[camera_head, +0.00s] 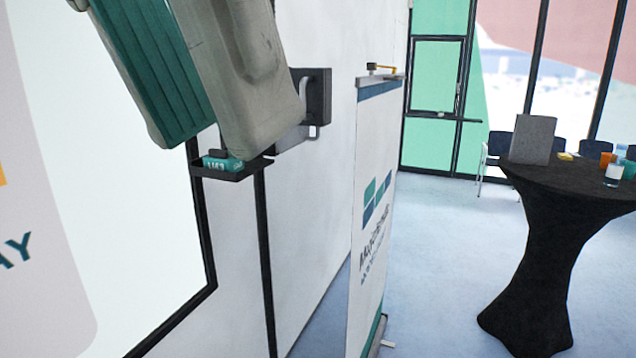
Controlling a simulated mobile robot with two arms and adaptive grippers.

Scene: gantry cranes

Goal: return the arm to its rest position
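My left gripper (203,142) hangs into the upper left of the head view, very close to the camera. One finger shows a teal ribbed pad facing inward; the other is grey and partly overlaps it. The fingers stand apart, and I see nothing held between them. Just below the fingertips, a small teal block (222,164) with white lettering sits in a dark, shallow holder (236,174) by the wall. I cannot tell how far the fingertips are from it. My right gripper is out of view.
A black device (317,97) with a pale handle juts from the white wall behind the gripper. A roll-up banner (371,215) stands right of it. A black-draped round table (538,265) with several items stands at right. Blue-grey floor (430,265) lies clear between banner and table.

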